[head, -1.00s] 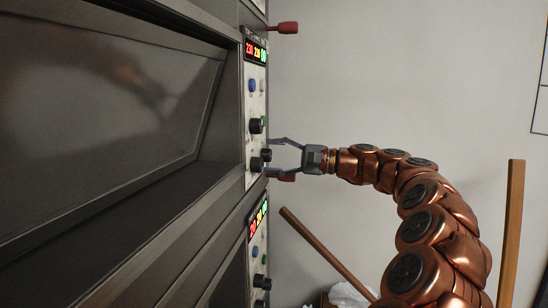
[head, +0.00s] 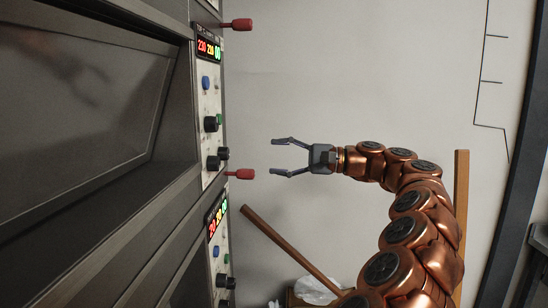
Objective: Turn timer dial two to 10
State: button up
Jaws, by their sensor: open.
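The upper oven's control panel (head: 206,105) stands left of centre in the head view, with a lit display (head: 209,49) of red, yellow and green digits. The green digits look like 00. Below are a blue button (head: 205,83), an upper black dial (head: 211,124) and a lower black dial (head: 213,162), with another dark knob end (head: 223,153) beside it. I cannot tell which is timer dial two, and the dial markings are too small to read. My gripper (head: 273,157) is open and empty, level with the lower dial and apart from it to the right.
Red handles (head: 237,25) and (head: 241,174) jut from the oven's side above and below the panel. A second panel (head: 217,235) with similar knobs lies below. A wooden pole (head: 290,248) leans beneath my gripper.

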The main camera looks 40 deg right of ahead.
aim_at(211, 122)
jog(key=k, duration=1)
